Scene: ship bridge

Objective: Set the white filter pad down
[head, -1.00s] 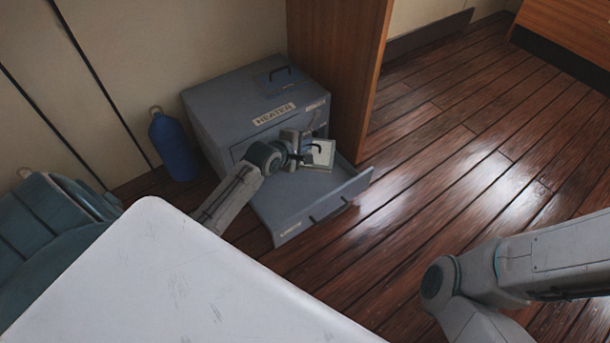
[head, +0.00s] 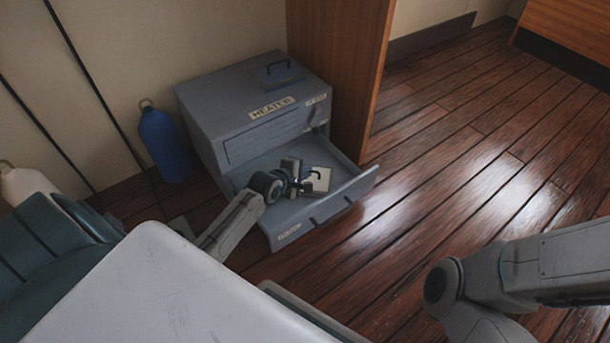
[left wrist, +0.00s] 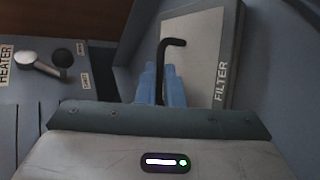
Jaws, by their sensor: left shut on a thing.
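The white filter pad (head: 319,178) has a black hooked handle. In the left wrist view the pad (left wrist: 203,50) shows the word FILTER along its edge. My left gripper (head: 301,177) is shut on the pad's handle; its blue fingertips (left wrist: 165,85) show at the handle's foot. The pad is inside or just over the open drawer (head: 345,198) of the grey heater (head: 245,105). I cannot tell whether the pad touches the drawer floor. My right gripper is out of view; only my right arm shows at the lower right.
A blue bottle (head: 164,147) stands left of the heater, and a white bottle (head: 22,186) farther left. A wooden panel (head: 340,65) rises right behind the heater. A knob (left wrist: 42,62) is on the heater's front. The wood floor (head: 470,170) to the right is clear.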

